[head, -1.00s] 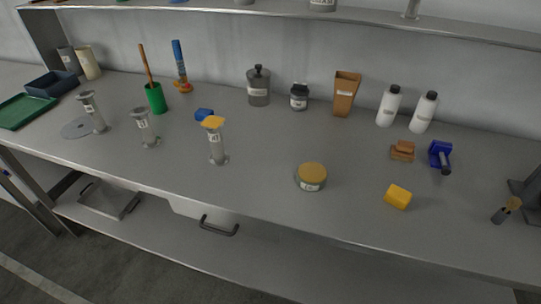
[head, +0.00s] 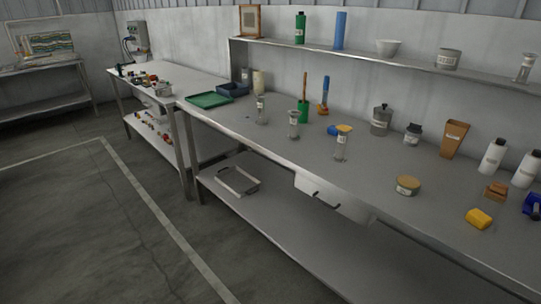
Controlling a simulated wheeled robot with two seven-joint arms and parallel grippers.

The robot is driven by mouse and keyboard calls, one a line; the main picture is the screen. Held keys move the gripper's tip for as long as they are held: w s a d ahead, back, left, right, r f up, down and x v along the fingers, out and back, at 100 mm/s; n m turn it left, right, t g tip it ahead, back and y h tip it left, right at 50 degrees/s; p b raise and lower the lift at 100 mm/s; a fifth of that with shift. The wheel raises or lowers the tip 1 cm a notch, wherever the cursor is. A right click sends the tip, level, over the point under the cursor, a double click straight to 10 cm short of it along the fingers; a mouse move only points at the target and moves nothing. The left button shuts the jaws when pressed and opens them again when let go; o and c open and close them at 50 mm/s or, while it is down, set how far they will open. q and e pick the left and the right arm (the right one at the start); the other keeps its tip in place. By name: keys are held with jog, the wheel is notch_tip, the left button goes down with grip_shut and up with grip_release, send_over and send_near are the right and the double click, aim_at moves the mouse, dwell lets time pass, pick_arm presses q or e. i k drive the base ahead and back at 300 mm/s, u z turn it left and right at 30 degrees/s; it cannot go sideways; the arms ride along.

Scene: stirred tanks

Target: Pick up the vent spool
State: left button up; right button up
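Three grey flanged, spool-like pieces stand upright on the long grey bench (head: 370,185). The left one (head: 261,110) is near the green tray, the middle one (head: 294,125) stands a little to its right, and the right one (head: 341,147) has a yellow piece on its top. Each seems to bear a small label, too small to read, so I cannot tell which is the vent spool. Neither of my grippers is in view.
A green tray (head: 208,100) and a dark blue bin (head: 232,90) sit at the bench's left end. Open floor (head: 70,220) lies at left.

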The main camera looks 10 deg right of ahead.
aim_at(339, 157)
jog(key=u, duration=0.35)
jog(key=i, duration=2.25)
jog(key=z, duration=1.7)
jog(key=i, duration=0.6)
jog(key=z, duration=0.6)
